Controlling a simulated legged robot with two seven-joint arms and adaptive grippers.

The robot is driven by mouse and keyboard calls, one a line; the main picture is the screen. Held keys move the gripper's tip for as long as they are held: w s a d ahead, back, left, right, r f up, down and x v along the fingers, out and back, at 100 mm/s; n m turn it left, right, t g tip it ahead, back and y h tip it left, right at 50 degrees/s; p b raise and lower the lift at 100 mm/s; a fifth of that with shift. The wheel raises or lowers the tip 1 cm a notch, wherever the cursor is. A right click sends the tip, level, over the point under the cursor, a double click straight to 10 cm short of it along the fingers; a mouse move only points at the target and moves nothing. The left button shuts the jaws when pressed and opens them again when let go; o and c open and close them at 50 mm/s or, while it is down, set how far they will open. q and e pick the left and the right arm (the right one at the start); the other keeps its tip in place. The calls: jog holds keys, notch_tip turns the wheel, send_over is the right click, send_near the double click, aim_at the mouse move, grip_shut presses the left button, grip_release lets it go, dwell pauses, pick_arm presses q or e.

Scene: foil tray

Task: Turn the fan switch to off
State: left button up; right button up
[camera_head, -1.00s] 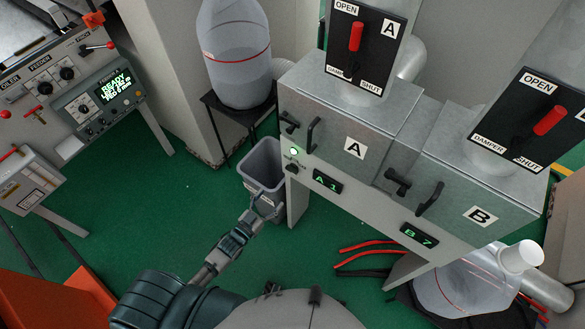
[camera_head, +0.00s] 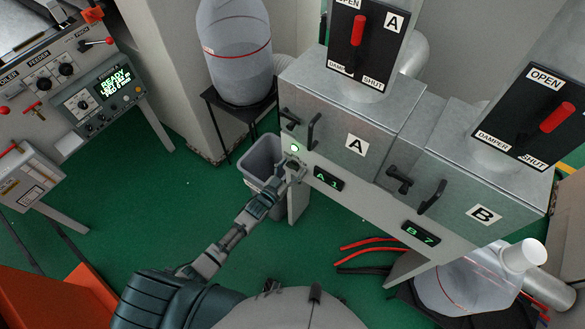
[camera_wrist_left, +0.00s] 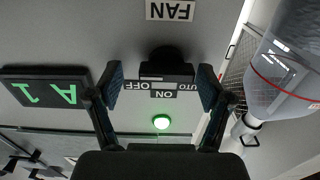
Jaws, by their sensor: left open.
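The fan switch (camera_wrist_left: 165,66) is a black knob on the grey panel, under an upside-down FAN label (camera_wrist_left: 170,10) in the left wrist view. OFF, ON and AUTO labels sit along its near side, with OFF at the picture's left and ON in the middle. Which label the knob points to is not clear. My left gripper (camera_wrist_left: 160,76) is open, one finger on each side of the knob; contact is not visible. In the head view, my left gripper (camera_head: 294,168) is at the panel and covers the knob. My right gripper is not in view.
A green lamp (camera_head: 295,148) glows beside the switch, with the A 1 display (camera_head: 328,179) to its right. A grey bin (camera_head: 262,158) stands behind my left gripper. Handles (camera_head: 313,130) stick out above the panel. A large clear bottle (camera_wrist_left: 285,65) is near in the wrist view.

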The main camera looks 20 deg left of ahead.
pick_arm(q)
jog(key=shift+a, duration=0.25)
jog(key=shift+c, duration=1)
jog(key=shift+a+f, duration=0.1)
jog(key=shift+a, duration=0.2)
jog(key=c, duration=0.8)
jog(key=shift+c, duration=0.8)
jog(key=shift+d, duration=0.15)
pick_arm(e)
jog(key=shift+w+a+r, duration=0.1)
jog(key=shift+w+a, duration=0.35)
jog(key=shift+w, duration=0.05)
